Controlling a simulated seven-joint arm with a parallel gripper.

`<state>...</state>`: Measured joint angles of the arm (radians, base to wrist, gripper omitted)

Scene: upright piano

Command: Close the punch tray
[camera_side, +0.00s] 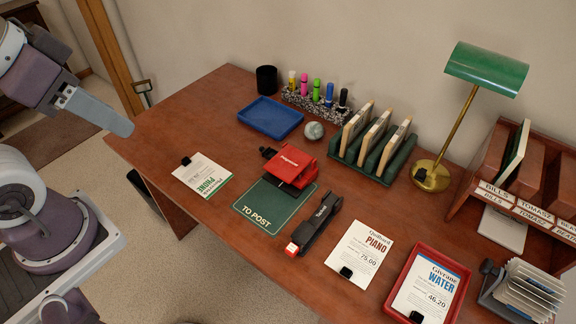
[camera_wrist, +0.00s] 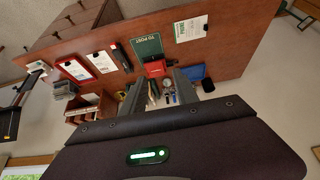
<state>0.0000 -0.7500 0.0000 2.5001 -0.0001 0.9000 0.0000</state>
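The red hole punch (camera_side: 291,165) sits on the desk at the back edge of the green "TO POST" mat (camera_side: 268,210). A black part (camera_side: 267,153) sticks out at its left end. I cannot tell clearly how far its tray is pulled out. The punch (camera_wrist: 155,68) also shows in the wrist view, beyond the fingertips. My gripper (camera_side: 122,127) is in the air at the left, well away from the punch and touching nothing. In the wrist view its two grey fingers (camera_wrist: 162,76) stand apart with nothing between them.
A blue tray (camera_side: 270,118), a round stone-like object (camera_side: 314,130) and a green rack (camera_side: 372,146) stand behind the punch. A black stapler (camera_side: 316,224) lies to its right, and a clipped paper (camera_side: 203,175) to its left. The brass lamp (camera_side: 432,176) rises farther right. The desk's left end is clear.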

